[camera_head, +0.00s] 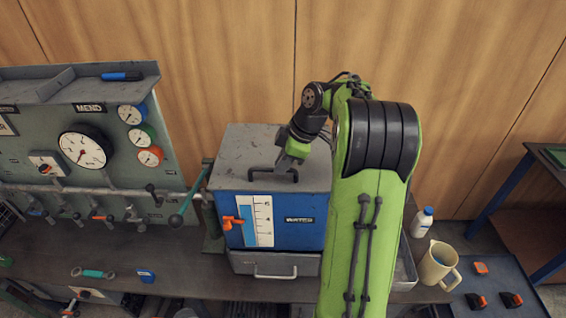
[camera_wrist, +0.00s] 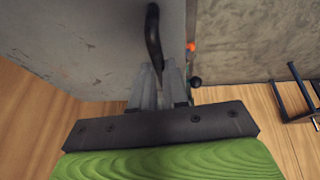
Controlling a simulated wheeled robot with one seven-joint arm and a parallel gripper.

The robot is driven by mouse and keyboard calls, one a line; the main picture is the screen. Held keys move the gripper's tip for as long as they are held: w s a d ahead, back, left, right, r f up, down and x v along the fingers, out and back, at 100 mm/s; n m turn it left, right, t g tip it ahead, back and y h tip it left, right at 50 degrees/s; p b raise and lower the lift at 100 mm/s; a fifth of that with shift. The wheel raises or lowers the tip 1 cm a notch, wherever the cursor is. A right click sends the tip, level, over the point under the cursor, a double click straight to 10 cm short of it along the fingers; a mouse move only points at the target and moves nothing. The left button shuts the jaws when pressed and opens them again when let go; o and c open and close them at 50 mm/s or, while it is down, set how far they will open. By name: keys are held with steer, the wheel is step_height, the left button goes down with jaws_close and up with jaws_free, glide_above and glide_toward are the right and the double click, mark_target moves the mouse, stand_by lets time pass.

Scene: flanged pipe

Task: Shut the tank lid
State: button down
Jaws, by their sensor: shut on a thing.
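The tank (camera_head: 290,222) is a blue box labelled WATER with a level gauge on its front. Its grey lid (camera_head: 245,150) lies flat on top and looks shut in the head view. The black lid handle (camera_head: 262,171) stands at the lid's front edge; it also shows in the wrist view (camera_wrist: 153,35). My gripper (camera_head: 290,165) is at the handle's right part, shut on it. In the wrist view my gripper's fingers (camera_wrist: 160,80) close around the lower end of the handle. My arm hides the right side of the tank and lid.
A gauge panel (camera_head: 60,125) with pipes and valves stands left of the tank. A white bottle (camera_head: 422,222) and a beige jug (camera_head: 437,263) stand to the right.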

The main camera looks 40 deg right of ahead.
steer(key=shift+s+a+f, duration=0.15)
steer(key=shift+s+f, duration=0.2)
steer(key=shift+f, duration=0.15)
steer(key=shift+w, duration=0.15)
steer(key=c, duration=1.1)
jaws_free()
steer(key=shift+r, duration=0.1)
steer(key=p+v, duration=0.7)
steer(key=v, duration=0.9)
steer(key=shift+w, duration=0.1)
